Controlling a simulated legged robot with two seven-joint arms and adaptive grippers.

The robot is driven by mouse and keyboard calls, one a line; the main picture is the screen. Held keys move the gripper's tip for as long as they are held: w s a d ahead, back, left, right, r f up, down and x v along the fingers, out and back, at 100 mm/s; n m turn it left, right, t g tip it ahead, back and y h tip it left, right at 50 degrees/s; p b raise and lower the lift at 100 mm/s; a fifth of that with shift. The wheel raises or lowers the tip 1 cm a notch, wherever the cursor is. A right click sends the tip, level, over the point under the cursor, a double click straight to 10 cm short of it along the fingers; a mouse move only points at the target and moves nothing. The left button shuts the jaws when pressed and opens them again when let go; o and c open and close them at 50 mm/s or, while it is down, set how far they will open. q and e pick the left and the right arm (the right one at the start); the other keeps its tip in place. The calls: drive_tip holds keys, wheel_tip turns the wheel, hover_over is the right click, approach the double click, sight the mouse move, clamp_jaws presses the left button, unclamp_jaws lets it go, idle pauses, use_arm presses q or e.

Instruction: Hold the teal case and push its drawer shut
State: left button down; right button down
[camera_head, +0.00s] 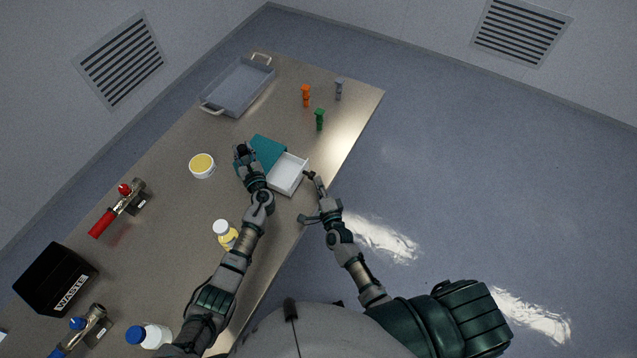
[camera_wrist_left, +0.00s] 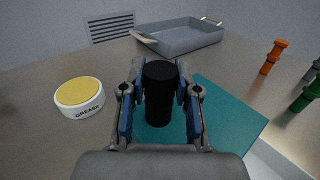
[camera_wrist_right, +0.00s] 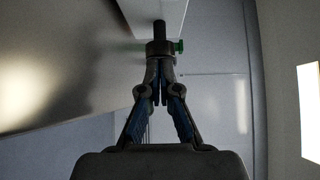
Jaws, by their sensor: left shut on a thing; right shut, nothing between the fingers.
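The teal case (camera_head: 268,151) lies on the table, and its white drawer (camera_head: 287,174) stands open towards the table's right edge. The drawer looks empty. My left gripper (camera_head: 243,155) is shut on a black upright handle (camera_wrist_left: 159,90) at the case's left side; the teal top (camera_wrist_left: 225,115) spreads out beside it. My right gripper (camera_head: 313,181) is shut and empty just outside the drawer's outer end. In the right wrist view its closed fingertips (camera_wrist_right: 160,55) point at a dark peg (camera_wrist_right: 159,29) beside the white drawer (camera_wrist_right: 174,14); I cannot tell whether they touch.
A grease tub (camera_head: 202,166) and a yellow-labelled bottle (camera_head: 225,234) stand left of my left arm. Orange (camera_head: 306,96), green (camera_head: 319,119) and grey (camera_head: 338,90) pieces stand beyond the case. A grey tray (camera_head: 238,88) lies at the back. The table edge runs beneath the right gripper.

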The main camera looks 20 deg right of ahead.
sight(303, 174)
use_arm(q)
drive_tip(key=shift+f, duration=0.1)
use_arm(e)
drive_tip(key=w+a, duration=0.6)
drive_tip(key=shift+w+a, duration=0.2)
drive_tip(key=shift+a, duration=0.15)
drive_tip(key=shift+w+a, duration=0.15)
drive_tip(key=shift+a, duration=0.05)
use_arm(q)
drive_tip(key=shift+s+d, duration=0.1)
use_arm(e)
drive_tip(key=shift+a, duration=0.1)
drive_tip(key=s+d, duration=0.1)
drive_tip(key=s, duration=0.1)
drive_tip(key=s+d, duration=0.2)
drive_tip(key=shift+d+f, duration=0.15)
drive_tip(key=s, duration=0.9)
drive_tip(key=shift+d, duration=0.2)
drive_tip(key=shift+w, duration=0.1)
use_arm(q)
drive_tip(key=c, duration=0.8)
unclamp_jaws()
drive_tip(key=shift+a, duration=0.2)
